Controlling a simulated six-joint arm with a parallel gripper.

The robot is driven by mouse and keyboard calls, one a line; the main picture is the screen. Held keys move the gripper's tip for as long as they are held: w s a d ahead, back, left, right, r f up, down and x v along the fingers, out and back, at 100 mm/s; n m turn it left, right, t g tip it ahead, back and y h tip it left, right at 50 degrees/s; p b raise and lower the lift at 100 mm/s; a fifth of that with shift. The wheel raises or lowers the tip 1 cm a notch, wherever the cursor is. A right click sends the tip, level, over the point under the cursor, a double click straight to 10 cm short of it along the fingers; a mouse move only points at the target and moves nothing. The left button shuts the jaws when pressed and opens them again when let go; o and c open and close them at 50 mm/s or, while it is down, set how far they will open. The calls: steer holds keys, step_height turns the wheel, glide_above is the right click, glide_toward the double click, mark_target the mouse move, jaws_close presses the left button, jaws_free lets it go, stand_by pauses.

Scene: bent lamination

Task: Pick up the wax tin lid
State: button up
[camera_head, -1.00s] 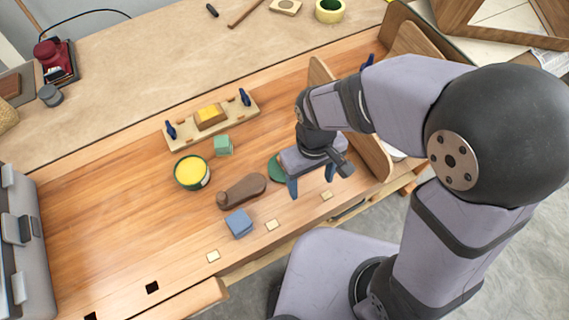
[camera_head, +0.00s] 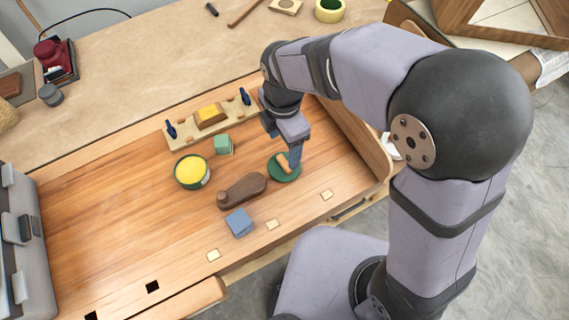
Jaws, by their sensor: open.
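The wax tin lid is a flat dark green disc (camera_head: 284,174) with a tan, wooden-looking grip on top. It lies on the wooden bench in the head view, right of the brown tool. My gripper (camera_head: 292,158) is directly over the lid, pointing down, with its fingers at or just above the tan grip. The jaws are open. Whether the fingers touch the grip cannot be told, as one finger is largely hidden. The green tin of yellow wax (camera_head: 192,171) stands uncovered to the left.
A brown wooden tool (camera_head: 242,190), a blue block (camera_head: 239,223) and a green block (camera_head: 223,145) lie left of the lid. A wooden board with blue clamps (camera_head: 183,133) is behind. A wooden end panel (camera_head: 355,145) rises on the right.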

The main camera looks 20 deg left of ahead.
mark_target(285, 162)
steer(key=shift+n, duration=0.4)
steer(key=shift+d+f+p, duration=0.2)
steer(key=shift+f+p, duration=1.15)
steer(key=shift+f, duration=2.3)
steer(key=shift+s, duration=0.1)
steer(key=c, duration=1.1)
